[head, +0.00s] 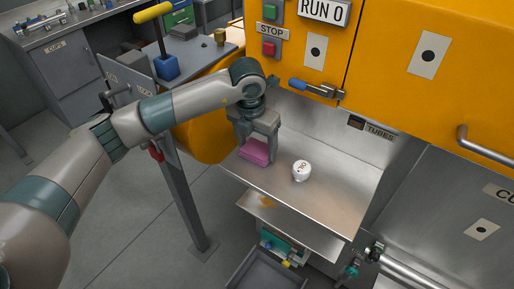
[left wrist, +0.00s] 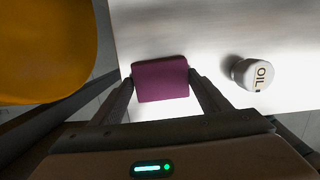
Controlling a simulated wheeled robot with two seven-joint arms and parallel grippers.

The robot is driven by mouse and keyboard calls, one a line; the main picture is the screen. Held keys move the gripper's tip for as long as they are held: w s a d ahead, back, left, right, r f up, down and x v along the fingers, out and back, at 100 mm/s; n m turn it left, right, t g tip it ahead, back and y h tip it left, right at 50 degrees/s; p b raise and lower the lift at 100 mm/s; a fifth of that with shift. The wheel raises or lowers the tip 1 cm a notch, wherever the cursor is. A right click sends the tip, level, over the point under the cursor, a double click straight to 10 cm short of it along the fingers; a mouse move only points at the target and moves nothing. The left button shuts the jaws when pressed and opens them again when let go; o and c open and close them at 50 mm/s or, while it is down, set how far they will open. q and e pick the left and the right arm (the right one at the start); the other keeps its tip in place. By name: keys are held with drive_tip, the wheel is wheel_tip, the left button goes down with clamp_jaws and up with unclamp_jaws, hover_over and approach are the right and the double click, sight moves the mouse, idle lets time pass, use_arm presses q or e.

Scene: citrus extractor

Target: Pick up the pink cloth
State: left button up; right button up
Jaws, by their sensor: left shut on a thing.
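The pink cloth (head: 254,151) is a small folded pad at the left end of the steel shelf in the head view. It also shows as a dark pink block in the left wrist view (left wrist: 160,79). My left gripper (head: 258,140) comes down from above and is shut on the cloth, with one finger on each side of it. I cannot tell whether the cloth is touching the shelf or just above it. My right gripper is not in view.
A white oil container (head: 301,171) stands on the steel shelf (head: 335,190) just right of the cloth. The orange machine body (head: 400,100) rises behind, with a blue-handled latch (head: 312,88) above the shelf. A grey post (head: 184,190) stands left of the shelf.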

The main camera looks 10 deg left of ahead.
sight(257, 149)
use_arm(q)
wheel_tip(257, 149, up, 10)
drive_tip(key=b, duration=0.4)
idle(0.4)
drive_tip(key=o, duration=0.5)
drive_tip(key=c, duration=0.4)
